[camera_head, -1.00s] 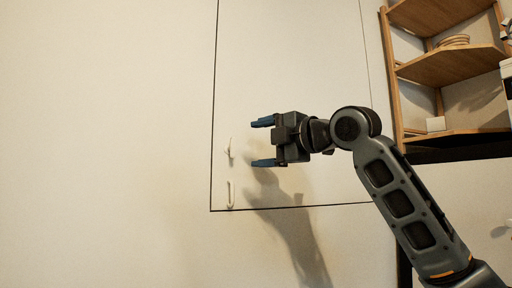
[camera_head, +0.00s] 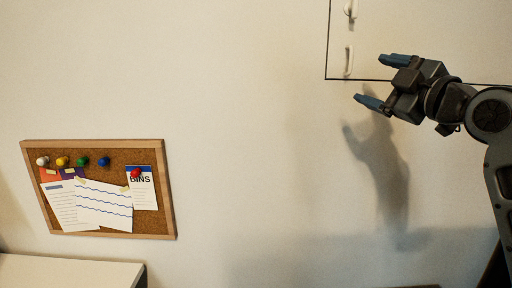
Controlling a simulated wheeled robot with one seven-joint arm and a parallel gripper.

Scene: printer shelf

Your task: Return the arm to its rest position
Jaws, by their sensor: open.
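My gripper (camera_head: 377,81) is at the upper right of the head view, in front of the pale wall. Its two blue fingers point left and are spread apart with nothing between them. My arm (camera_head: 497,150) runs from the gripper to the right edge, where part of it is cut off. The gripper appears near two white hooks or handles, an upper one (camera_head: 350,9) and a lower one (camera_head: 349,61), and no contact with them shows.
A framed cork board (camera_head: 147,220) with papers and coloured pins hangs at the left. A white surface (camera_head: 70,271) is at the lower left. A black-outlined panel (camera_head: 420,40) is on the wall behind the gripper. The wall between board and arm is bare.

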